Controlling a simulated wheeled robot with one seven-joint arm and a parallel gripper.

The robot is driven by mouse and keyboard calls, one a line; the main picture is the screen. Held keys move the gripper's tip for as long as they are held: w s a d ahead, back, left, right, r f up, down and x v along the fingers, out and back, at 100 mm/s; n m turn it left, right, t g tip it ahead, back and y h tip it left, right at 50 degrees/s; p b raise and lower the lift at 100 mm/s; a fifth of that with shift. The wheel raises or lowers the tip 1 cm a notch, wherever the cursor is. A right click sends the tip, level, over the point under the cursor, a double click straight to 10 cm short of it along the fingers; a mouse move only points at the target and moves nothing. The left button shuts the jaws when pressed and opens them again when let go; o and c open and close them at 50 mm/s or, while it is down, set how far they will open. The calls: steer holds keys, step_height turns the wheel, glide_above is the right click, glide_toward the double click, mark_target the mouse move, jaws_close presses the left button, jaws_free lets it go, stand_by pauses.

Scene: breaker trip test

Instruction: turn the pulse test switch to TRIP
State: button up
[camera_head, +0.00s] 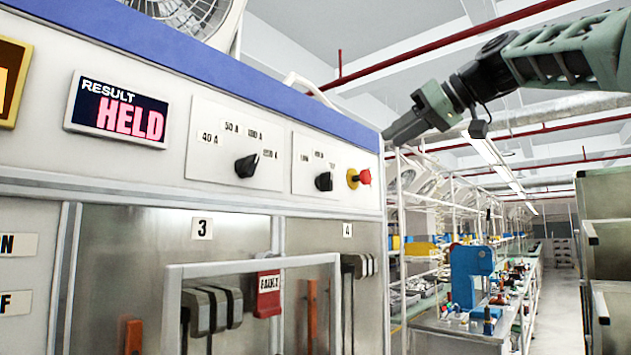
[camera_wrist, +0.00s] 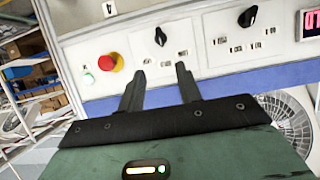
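The control panel fills the left of the head view. Its smaller black knob (camera_head: 323,181), with small labels above it, looks like the pulse test switch; the labels are too small to read surely. The same knob shows in the wrist view (camera_wrist: 160,36), where the panel appears upside down. I cannot tell which label it points to. My gripper (camera_head: 392,132) is beyond the panel's upper right edge in the head view. In the wrist view my gripper (camera_wrist: 160,82) has its two fingers apart, with nothing between them. The knob lies beyond the fingertips, not visibly touched.
A larger black knob (camera_head: 246,165) with amp labels is left of the switch. A red button (camera_head: 364,176) on a yellow base is right of it. A display (camera_head: 117,110) reads "RESULT HELD". A grey bar handle (camera_head: 260,264) stands out below. A fan (camera_wrist: 288,122) is past the panel edge.

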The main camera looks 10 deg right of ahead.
mark_target(331, 177)
steer(key=p+x, duration=0.1)
steer(key=x, duration=0.5)
steer(key=p+x, duration=0.2)
steer(key=x, duration=0.3)
steer(key=p+x, duration=0.2)
steer(key=x, duration=0.4)
steer(key=shift+w+a+r, duration=0.15)
steer(key=shift+w+a, duration=0.15)
steer(key=shift+w, duration=0.05)
steer(key=shift+c, duration=0.3)
jaws_close()
